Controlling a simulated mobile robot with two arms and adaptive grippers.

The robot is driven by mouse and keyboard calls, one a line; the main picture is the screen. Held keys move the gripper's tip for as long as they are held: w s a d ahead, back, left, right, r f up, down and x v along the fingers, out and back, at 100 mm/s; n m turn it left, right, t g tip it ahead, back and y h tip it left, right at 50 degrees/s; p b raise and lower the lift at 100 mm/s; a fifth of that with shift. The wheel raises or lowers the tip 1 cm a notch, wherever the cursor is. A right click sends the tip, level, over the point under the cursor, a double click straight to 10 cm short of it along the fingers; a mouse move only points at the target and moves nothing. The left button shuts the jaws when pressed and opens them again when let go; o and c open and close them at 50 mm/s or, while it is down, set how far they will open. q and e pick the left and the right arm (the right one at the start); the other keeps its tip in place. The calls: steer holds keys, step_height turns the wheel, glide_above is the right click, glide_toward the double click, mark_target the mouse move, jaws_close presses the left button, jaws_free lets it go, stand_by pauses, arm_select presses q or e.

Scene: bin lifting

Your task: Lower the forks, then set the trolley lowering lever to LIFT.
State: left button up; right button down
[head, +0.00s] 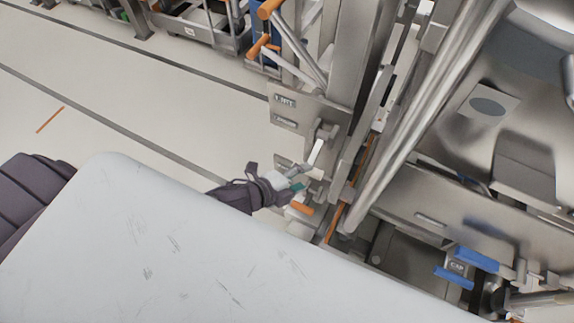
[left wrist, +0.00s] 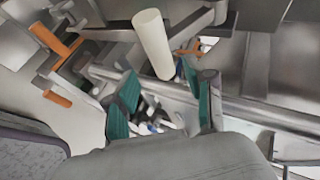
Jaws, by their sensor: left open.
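A lever with a pale cylindrical handle (head: 316,152) stands out from the labelled metal plate (head: 296,112) of the steel lifting machine. My left gripper (head: 296,180) is just below this handle, open. In the left wrist view the pale handle (left wrist: 153,43) rises just beyond the gap between the teal-padded fingers of my left gripper (left wrist: 167,98). I cannot tell if it touches them. The plate's labels are too small to read surely. I cannot make out the forks. My right gripper is not in view.
An orange handle (head: 302,208) sits just below my left gripper. A thick steel tube (head: 425,115) and column stand close to the right. A blue-edged part (head: 478,258) is at lower right. Open floor (head: 130,100) lies to the left, with racks behind.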

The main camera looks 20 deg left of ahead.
arm_select(q)
steer(key=v, duration=0.6)
steer(key=shift+s+r, duration=0.2)
steer(key=shift+s, duration=0.05)
steer(key=shift+f, duration=0.1)
stand_by(0.4)
